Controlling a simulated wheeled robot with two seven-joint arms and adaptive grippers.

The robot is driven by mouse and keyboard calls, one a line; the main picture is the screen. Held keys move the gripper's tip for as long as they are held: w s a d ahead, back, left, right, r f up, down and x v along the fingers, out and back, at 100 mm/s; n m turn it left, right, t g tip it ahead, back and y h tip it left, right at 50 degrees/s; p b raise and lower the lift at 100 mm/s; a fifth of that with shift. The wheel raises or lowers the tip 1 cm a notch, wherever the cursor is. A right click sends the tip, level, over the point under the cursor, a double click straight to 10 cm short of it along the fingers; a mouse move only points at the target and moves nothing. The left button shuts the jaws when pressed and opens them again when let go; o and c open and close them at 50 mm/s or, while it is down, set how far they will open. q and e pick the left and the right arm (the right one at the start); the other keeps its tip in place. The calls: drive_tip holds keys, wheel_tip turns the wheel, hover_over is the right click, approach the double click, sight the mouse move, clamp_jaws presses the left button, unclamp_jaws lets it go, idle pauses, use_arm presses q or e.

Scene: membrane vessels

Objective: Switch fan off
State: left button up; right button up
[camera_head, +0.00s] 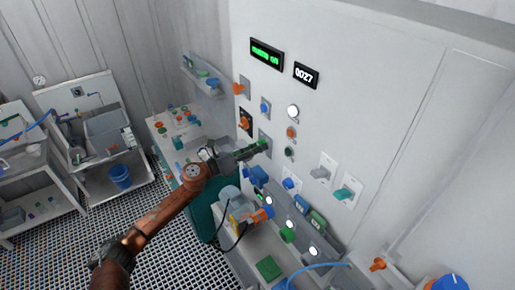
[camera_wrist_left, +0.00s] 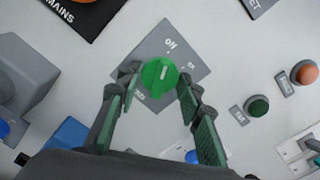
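A round green knob (camera_wrist_left: 158,78) sits on a grey square plate (camera_wrist_left: 172,47) on the white panel. The plate has lettering that seems to read ON at its upper right; more lettering at the lower left is partly hidden by a finger. A pale mark shows on the knob, pointing roughly up in the wrist view. My left gripper (camera_wrist_left: 157,80) is open, with one finger on each side of the knob and small gaps visible. In the head view my left gripper (camera_head: 257,149) reaches the panel and mostly hides the knob. My right gripper is not in view.
The white panel (camera_head: 400,95) carries a green display (camera_head: 266,54), a MAINS switch (camera_wrist_left: 75,8), an orange button (camera_wrist_left: 304,73) and a dark green button (camera_wrist_left: 256,106) close to the right finger. Below stands a bench with valves and a green block (camera_head: 269,268).

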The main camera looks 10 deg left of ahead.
use_arm(q)
drive_tip(key=o, duration=0.4)
drive_tip(key=v, duration=1.2)
